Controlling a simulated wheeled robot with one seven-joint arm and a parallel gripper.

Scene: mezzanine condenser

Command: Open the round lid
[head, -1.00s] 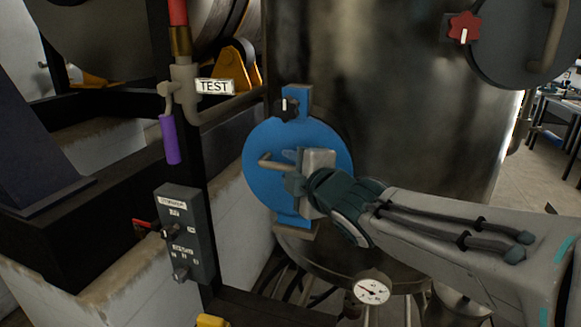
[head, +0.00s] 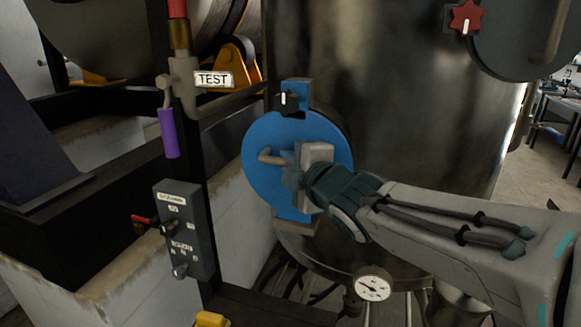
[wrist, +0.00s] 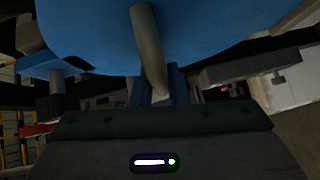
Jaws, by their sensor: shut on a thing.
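The round lid (head: 262,180) is a blue disc on the side of the large metal tank, with a blue strap running across it from top to bottom. A black knob (head: 287,103) with a white mark sits at the strap's top. My gripper (head: 291,172) is in front of the lid's middle, shut on its bent metal handle (head: 270,157); the fingers hide part of the handle. In the wrist view the blue lid (wrist: 190,35) fills the top and the handle (wrist: 148,50) runs down toward the gripper. The lid looks closed or nearly so against the tank.
A grey control box (head: 185,230) with a red lever stands left of the lid. A pipe with a purple-handled valve (head: 168,133) and a TEST tag (head: 213,79) is above it. A pressure gauge (head: 373,288) is below. A second round cover with a red knob (head: 466,18) is upper right.

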